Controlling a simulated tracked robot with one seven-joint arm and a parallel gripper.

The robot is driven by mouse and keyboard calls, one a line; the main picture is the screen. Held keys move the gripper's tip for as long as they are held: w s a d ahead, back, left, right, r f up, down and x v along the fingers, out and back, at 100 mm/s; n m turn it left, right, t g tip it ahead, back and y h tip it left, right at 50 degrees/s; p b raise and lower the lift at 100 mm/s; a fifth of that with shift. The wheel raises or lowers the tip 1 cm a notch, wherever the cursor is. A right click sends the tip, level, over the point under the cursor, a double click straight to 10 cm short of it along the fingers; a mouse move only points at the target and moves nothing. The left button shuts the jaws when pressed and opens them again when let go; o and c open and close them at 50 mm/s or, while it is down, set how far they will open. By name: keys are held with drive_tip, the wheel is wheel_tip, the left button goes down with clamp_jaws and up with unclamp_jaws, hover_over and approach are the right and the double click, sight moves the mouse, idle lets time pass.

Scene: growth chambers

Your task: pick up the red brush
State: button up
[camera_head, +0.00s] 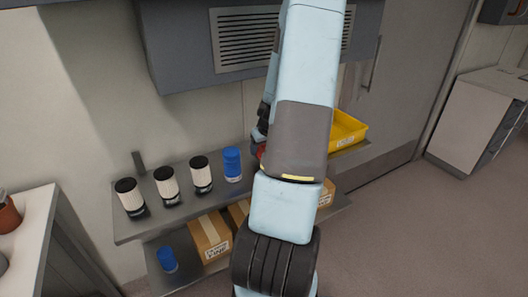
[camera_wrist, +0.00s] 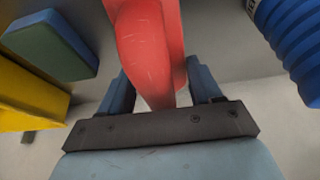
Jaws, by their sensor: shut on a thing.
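The red brush (camera_wrist: 148,50) fills the upper middle of the wrist view, between the two fingers of my gripper (camera_wrist: 158,88). My gripper is shut on it. In the head view my arm hides most of the gripper, and only a small red patch (camera_head: 261,151) shows at the arm's left edge, above the shelf. I cannot tell whether the brush still touches the shelf.
A grey shelf (camera_head: 128,230) carries several black-and-white canisters (camera_head: 167,186), a blue container (camera_head: 232,164) and a yellow bin (camera_head: 346,131). Cardboard boxes (camera_head: 211,236) and another blue container (camera_head: 167,259) are below. A blue-green block (camera_wrist: 50,45) lies near the yellow bin. Open floor is right.

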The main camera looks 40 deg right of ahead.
drive_tip(key=s+r, duration=0.1)
drive_tip(key=r, duration=0.1)
drive_tip(key=s+a+r, duration=0.1)
drive_tip(key=s+r, duration=0.1)
drive_tip(key=s+a+r, duration=0.1)
drive_tip(key=r, duration=0.1)
drive_tip(key=shift+s+r, duration=0.15)
drive_tip(key=shift+r, duration=0.15)
drive_tip(key=s+a+r, duration=0.4)
drive_tip(key=s, duration=0.4)
drive_tip(key=shift+s, duration=0.2)
drive_tip(key=shift+r, duration=0.1)
drive_tip(key=o, duration=0.5)
drive_tip(key=shift+c, duration=1.4)
drive_tip(key=shift+s+d, duration=0.1)
